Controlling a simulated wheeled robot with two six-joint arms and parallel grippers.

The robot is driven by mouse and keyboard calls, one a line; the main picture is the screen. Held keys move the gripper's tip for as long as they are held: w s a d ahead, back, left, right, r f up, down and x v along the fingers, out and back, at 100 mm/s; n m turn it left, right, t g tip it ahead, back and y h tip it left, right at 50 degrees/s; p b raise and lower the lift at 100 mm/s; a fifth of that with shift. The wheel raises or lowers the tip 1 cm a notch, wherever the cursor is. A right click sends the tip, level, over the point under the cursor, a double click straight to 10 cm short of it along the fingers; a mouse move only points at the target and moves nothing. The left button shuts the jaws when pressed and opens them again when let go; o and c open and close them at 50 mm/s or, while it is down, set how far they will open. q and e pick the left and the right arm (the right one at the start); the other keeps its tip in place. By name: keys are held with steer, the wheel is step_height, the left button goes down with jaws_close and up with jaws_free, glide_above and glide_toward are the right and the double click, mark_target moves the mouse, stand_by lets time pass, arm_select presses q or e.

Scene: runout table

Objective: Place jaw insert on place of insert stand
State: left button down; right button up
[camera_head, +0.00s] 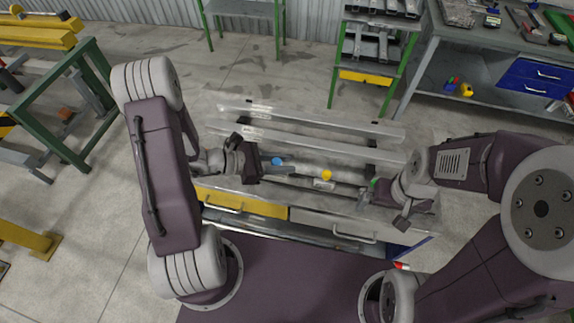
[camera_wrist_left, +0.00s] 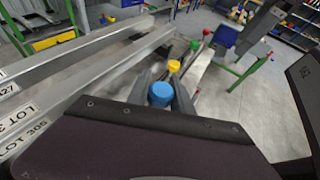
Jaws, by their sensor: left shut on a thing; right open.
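My left gripper (camera_head: 262,164) is at the middle left of the table. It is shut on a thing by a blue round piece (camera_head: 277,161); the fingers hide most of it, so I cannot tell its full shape. In the left wrist view the blue piece (camera_wrist_left: 160,93) is just beyond the gripper's dark body, between grey parts. A yellow piece (camera_head: 326,175) and a green piece (camera_head: 373,183) lie further right in the row. I cannot make out which part is the insert stand. My right gripper (camera_head: 402,219) is open, over the table's right end.
Long grey bars (camera_head: 310,118) lie across the back of the runout table. A green-framed rack (camera_head: 338,65) and a workbench (camera_head: 430,50) stand behind. The left floor is partly clear.

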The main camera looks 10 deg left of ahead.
arm_select(q)
steer(key=w+f, duration=0.1)
steer(key=f, duration=0.1)
steer(key=w+f+p, duration=0.1)
steer(key=f, duration=0.1)
steer(key=w+f, duration=0.2)
steer(key=shift+f, duration=0.1)
steer(key=shift+w+f, duration=0.2)
steer(key=c, duration=1.1)
jaws_free()
steer(key=shift+s, duration=0.1)
steer(key=shift+c, duration=0.2)
